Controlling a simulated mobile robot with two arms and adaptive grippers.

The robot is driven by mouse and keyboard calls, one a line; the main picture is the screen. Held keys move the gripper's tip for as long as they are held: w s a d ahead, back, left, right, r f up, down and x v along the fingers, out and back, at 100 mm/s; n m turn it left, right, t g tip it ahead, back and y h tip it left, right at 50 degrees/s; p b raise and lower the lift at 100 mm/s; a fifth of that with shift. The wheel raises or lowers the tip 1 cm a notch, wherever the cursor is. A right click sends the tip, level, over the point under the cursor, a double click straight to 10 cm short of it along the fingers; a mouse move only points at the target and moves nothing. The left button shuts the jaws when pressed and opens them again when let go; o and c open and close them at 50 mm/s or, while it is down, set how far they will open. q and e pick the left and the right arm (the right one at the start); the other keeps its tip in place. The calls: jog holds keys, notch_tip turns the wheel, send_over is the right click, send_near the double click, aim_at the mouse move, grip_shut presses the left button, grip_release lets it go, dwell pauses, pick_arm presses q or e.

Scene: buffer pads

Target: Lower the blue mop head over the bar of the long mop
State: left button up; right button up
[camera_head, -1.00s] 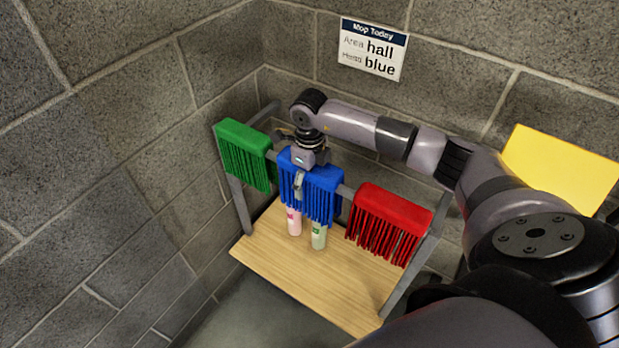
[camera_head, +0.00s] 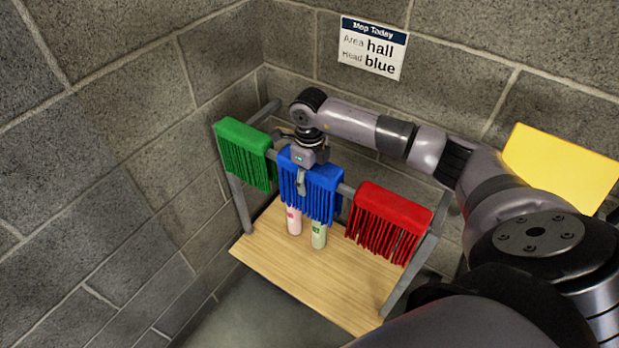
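The blue mop head (camera_head: 322,192) hangs on the rack's rail between the green and red heads, its strands pointing down. My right gripper (camera_head: 301,181) comes from above at its left-middle part. One finger lies against the front of the blue head; the other finger is hidden, so I cannot tell whether the grip is closed. My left gripper is not in view. The long mop and its bar are not visible.
A green mop head (camera_head: 243,153) hangs left and a red mop head (camera_head: 389,222) hangs right. Two bottles, pink (camera_head: 294,221) and pale green (camera_head: 318,234), stand on the wooden shelf (camera_head: 310,278). A wall sign (camera_head: 372,47) reads "hall" and "blue". A yellow panel (camera_head: 562,168) is at right.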

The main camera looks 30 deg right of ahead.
jog(key=shift+r+p, duration=1.9)
jog(key=shift+r, duration=1.15)
notch_tip(320, 180, up, 13)
jog(key=p, duration=0.7)
jog(key=shift+p, duration=0.3)
